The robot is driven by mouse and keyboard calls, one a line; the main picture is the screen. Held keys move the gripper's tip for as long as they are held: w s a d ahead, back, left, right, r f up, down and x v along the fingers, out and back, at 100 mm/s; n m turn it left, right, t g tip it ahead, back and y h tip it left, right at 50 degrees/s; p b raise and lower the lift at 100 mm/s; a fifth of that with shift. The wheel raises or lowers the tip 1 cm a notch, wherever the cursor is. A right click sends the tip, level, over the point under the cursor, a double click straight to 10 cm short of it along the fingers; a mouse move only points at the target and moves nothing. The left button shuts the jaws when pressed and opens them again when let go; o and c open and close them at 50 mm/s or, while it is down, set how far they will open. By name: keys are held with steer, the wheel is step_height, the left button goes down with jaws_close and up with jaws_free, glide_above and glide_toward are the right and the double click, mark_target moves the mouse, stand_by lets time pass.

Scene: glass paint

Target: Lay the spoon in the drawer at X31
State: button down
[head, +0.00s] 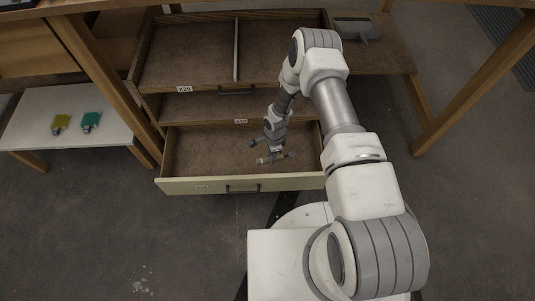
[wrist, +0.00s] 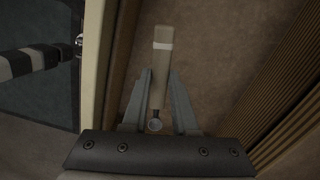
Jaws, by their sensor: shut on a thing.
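My gripper (head: 272,156) is low inside the open bottom drawer (head: 210,150), towards its front. In the wrist view my gripper (wrist: 160,78) is shut on the spoon (wrist: 160,60), whose pale handle with a light band sticks out past the fingertips. The drawer's front wall (wrist: 98,75) runs along the left in the wrist view.
The top drawer (head: 185,60), labelled X29, is open above with a divider. A white side table (head: 30,125) holds a yellow and a teal item. The bottom drawer's left part is bare.

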steer(key=shift+w+a+f+m+h+b, duration=0.15)
steer(key=shift+w+f+m+b, duration=0.35)
steer(key=shift+f+b, duration=0.7)
steer(key=shift+w+a+f+m+h+b, duration=0.1)
steer(key=shift+w+a+f+m+b, duration=0.4)
steer(key=shift+f, duration=1.35)
steer(key=shift+w+f+m+h+b, duration=0.1)
steer(key=shift+w+f+m+b, duration=0.3)
steer(key=shift+f+b, duration=0.9)
steer(key=shift+w+f, duration=0.1)
steer(key=shift+f, duration=0.6)
steer(key=shift+r+b, duration=0.15)
steer(key=shift+b, duration=0.2)
jaws_free()
step_height(320, 180, up, 8)
steer(key=p, duration=0.5)
